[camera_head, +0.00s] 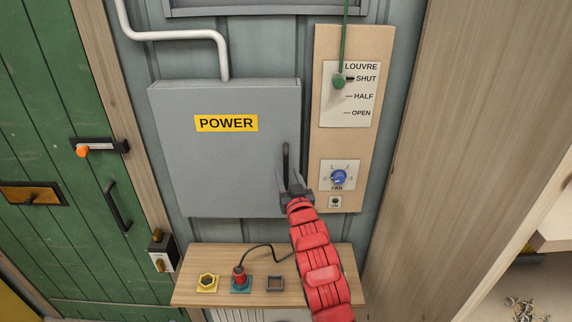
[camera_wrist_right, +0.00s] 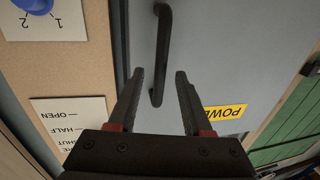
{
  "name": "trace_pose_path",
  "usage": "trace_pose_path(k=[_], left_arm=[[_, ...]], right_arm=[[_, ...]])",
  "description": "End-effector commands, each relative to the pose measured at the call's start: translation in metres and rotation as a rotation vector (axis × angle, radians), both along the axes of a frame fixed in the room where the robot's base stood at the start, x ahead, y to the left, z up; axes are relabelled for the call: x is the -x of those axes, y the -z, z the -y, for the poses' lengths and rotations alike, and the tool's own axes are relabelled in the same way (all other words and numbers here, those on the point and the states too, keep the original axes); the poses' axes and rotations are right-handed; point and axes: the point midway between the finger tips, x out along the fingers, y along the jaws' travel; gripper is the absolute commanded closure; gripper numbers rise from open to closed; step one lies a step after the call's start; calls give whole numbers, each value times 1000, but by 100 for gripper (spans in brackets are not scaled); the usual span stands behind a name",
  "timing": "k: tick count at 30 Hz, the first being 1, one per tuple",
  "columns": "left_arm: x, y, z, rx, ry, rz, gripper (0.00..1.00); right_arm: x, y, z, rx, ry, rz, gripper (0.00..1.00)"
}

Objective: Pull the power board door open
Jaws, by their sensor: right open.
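The grey power board door (camera_head: 195,170) carries a yellow POWER label (camera_head: 226,123) and looks closed on its box. Its dark vertical bar handle (camera_head: 286,154) is near the door's right edge. My right gripper (camera_head: 289,173) is open at the handle's lower part. In the right wrist view, the handle (camera_wrist_right: 164,40) runs down between the two open fingertips (camera_wrist_right: 160,74), with gaps on both sides. I cannot tell how deep the handle sits between the fingers. My left gripper is not in view.
Right of the door is a panel with a LOUVRE plate (camera_head: 350,100) and blue FAN knob (camera_head: 338,177). Below, a wooden shelf (camera_head: 255,289) holds sockets and a red plug (camera_head: 239,275). A green door (camera_head: 60,200) is left, a wooden wall (camera_head: 440,150) right.

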Motion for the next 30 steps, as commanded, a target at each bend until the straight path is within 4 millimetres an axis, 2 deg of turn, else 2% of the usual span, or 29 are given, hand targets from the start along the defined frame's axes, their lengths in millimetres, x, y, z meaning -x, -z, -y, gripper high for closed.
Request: trace_pose_path(k=[3,9,20,23,28,29,30], left_arm=[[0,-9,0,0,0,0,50],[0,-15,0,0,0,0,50],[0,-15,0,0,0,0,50],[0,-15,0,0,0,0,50],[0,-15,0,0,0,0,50],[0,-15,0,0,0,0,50],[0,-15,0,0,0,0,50]], right_arm=[[-15,-4,-3,0,0,0,50],[-28,0,-6,2,0,-3,50],[-31,-1,-7,1,0,2,50],[-31,-1,-6,1,0,2,65],[-31,-1,-6,0,0,1,95],[-31,-1,-6,0,0,2,100],[-31,-1,-6,0,0,1,100]])
